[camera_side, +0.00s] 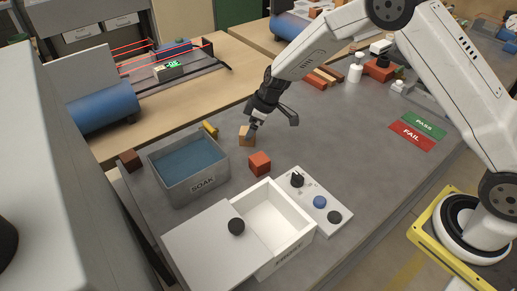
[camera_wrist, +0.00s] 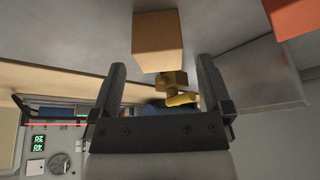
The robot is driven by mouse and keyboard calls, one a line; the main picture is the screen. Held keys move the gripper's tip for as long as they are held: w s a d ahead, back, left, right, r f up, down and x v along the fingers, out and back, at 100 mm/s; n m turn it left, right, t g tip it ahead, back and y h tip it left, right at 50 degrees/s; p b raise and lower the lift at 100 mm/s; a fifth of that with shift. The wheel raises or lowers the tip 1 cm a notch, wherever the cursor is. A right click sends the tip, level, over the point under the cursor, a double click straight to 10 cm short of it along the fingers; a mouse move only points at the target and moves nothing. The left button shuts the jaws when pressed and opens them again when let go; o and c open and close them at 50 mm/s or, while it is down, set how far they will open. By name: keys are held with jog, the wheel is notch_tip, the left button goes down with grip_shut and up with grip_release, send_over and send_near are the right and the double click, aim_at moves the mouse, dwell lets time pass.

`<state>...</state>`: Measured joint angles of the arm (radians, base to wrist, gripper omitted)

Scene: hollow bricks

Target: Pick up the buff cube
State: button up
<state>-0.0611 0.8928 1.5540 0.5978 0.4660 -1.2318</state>
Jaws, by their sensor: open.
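The buff cube (camera_side: 246,136) sits on the grey tabletop in the side view, just right of the soak bin's far corner. In the wrist view the buff cube (camera_wrist: 158,42) is ahead of the fingertips, roughly centred between them. My gripper (camera_side: 272,118) is over the table close to the cube, and one finger overlaps the cube's top edge in the side view. In the wrist view my gripper (camera_wrist: 160,64) is open with nothing held between its fingers. I cannot tell whether a finger touches the cube.
A red-orange cube (camera_side: 260,163) stands near the buff cube. The grey SOAK bin (camera_side: 203,186) holds blue liquid. A brass fitting (camera_side: 210,129) lies by its far corner. A white box (camera_side: 287,240) with a slid-aside lid and a knob panel (camera_side: 321,205) are nearer the camera.

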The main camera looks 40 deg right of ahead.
aim_at(247, 130)
jog(key=shift+x, duration=1.9)
jog(key=shift+d, duration=0.1)
grip_shut()
jog(key=shift+r, duration=0.2)
